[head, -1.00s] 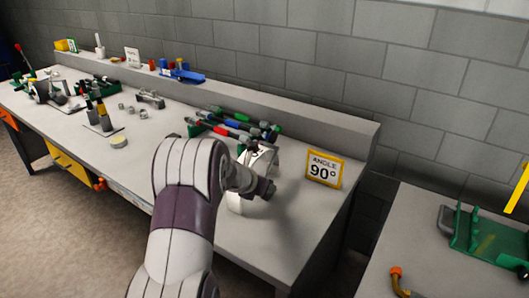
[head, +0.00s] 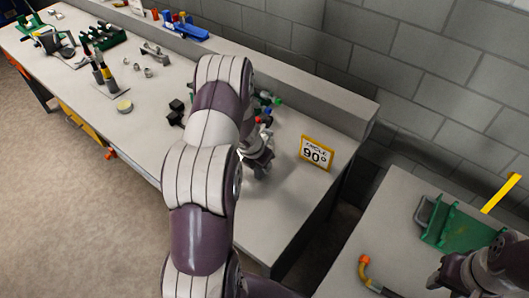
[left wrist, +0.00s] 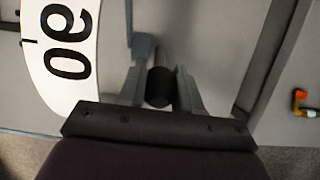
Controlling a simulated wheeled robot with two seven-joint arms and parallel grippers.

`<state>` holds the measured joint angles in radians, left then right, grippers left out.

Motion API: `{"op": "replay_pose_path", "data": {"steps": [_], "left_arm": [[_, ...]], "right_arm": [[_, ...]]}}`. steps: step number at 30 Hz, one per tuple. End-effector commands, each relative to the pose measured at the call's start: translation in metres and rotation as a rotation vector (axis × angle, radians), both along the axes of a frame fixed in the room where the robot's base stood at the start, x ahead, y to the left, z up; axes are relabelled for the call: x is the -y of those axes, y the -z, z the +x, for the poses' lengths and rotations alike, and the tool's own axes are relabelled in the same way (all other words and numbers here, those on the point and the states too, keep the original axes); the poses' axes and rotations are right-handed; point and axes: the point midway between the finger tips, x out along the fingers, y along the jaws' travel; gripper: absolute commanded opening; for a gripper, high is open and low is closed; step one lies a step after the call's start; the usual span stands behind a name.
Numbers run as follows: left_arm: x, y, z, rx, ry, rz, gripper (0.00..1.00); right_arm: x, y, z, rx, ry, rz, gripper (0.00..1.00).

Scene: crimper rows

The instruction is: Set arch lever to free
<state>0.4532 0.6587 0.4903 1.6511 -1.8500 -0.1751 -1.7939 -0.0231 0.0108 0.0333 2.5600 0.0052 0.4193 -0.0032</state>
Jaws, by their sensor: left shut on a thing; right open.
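In the left wrist view, my left gripper (left wrist: 162,90) is shut on a round black knob (left wrist: 160,82), which sits between its two grey fingers. I take the knob to be the end of the arch lever. A white curved plate (left wrist: 62,40) with a black "90" lies just left of the fingers. In the head view, my left gripper (head: 262,158) is at the right end of the long bench, and my own arm hides most of the lever. My right gripper (head: 478,268) is at the lower right, dark, open and empty, above the other table.
A yellow-edged "90°" sign (head: 317,153) stands close to the right of my left gripper. Crimper handles (head: 262,100) lie behind my arm. A green fixture (head: 452,222) and an orange-tipped bent pipe (head: 366,270) are on the right table. A gap separates the tables.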

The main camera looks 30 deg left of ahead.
Motion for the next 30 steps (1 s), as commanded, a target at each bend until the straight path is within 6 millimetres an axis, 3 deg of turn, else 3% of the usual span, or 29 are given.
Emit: {"op": "replay_pose_path", "data": {"steps": [12, 13, 15, 24, 26, 30], "left_arm": [[-0.001, -0.001, 0.001, 0.001, 0.001, 0.002, 0.0], [-0.001, -0.001, 0.001, 0.001, 0.001, 0.003, 0.43], [-0.001, -0.001, 0.001, 0.001, 0.0, 0.002, 0.58], [0.0, -0.004, -0.001, -0.001, 0.0, 0.001, 0.58], [-0.001, -0.012, -0.003, 0.0, -0.001, 0.002, 0.58], [-0.002, -0.047, -0.013, 0.001, 0.0, 0.002, 0.58]], "right_arm": [[0.0, -0.001, 0.0, 0.0, 0.0, 0.0, 0.43], [0.0, -0.001, 0.0, 0.0, 0.0, 0.0, 0.43], [0.0, -0.001, 0.0, 0.0, 0.0, 0.0, 0.43], [0.0, -0.003, 0.0, 0.0, 0.0, 0.0, 0.43], [0.0, -0.005, 0.0, 0.0, 0.0, 0.0, 0.43], [0.0, -0.017, 0.0, 0.0, 0.0, 0.0, 0.43]]}}
